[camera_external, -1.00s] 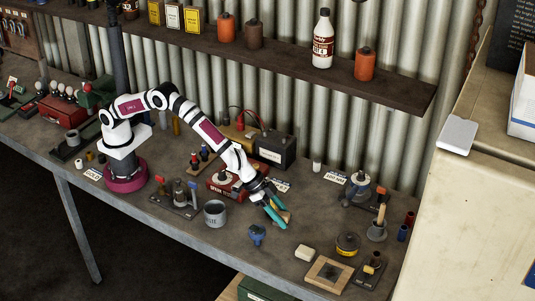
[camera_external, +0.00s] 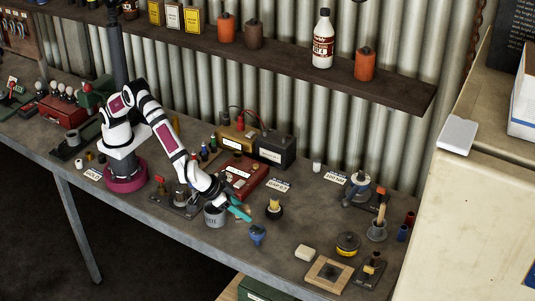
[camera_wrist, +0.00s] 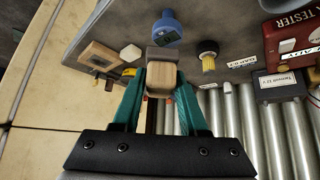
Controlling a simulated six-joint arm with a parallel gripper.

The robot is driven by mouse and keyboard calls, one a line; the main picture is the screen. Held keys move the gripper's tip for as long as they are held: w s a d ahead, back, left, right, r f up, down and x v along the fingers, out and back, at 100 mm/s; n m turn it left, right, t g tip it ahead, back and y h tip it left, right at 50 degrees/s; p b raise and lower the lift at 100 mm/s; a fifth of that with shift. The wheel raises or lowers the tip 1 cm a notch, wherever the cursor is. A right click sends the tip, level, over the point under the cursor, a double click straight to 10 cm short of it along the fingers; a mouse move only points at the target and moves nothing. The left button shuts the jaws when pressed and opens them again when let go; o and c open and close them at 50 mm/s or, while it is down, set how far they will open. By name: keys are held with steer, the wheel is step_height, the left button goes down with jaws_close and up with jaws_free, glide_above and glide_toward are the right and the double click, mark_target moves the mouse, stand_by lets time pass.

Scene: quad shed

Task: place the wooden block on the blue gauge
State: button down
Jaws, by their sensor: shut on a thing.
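The wooden block (camera_wrist: 160,80) is between the teal fingers of my gripper (camera_external: 240,212), which is shut on it. In the wrist view its pale face is toward the camera, with a darker side beyond. In the external view I cannot make out the block at the fingers. The blue gauge (camera_external: 257,235) stands on the bench, just to the right of and nearer the front edge than my gripper. In the wrist view the gauge (camera_wrist: 166,27) shows just beyond the block, apart from my fingers; part of it may be hidden.
A grey cup (camera_external: 214,215) is close to the left of my gripper. A red tester (camera_external: 243,177) is behind.

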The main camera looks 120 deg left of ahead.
mark_target(257, 229)
steer(key=a+f, duration=0.1)
steer(key=w+a+f, duration=0.2)
steer(key=shift+w+a, duration=0.25)
steer(key=shift+a, duration=0.15)
steer(key=shift+f, duration=1.85)
steer(key=shift+f, duration=0.1)
steer(key=shift+c, duration=2.2)
jaws_free()
steer(key=v, duration=1.2)
steer(key=s+a+r+m+g, duration=0.25)
steer(key=s+a+r, duration=0.4)
steer(key=s, duration=0.35)
steer(key=s+a+m+g+h, duration=0.1)
steer(key=s+m, duration=0.5)
steer(key=s, duration=0.9)
steer(key=s+a+m+g+h, duration=0.2)
steer(key=s+m, duration=0.4)
steer(key=s, duration=0.8)
steer(key=shift+s+a+f+h, duration=0.35)
steer(key=shift+s+a+h, duration=0.05)
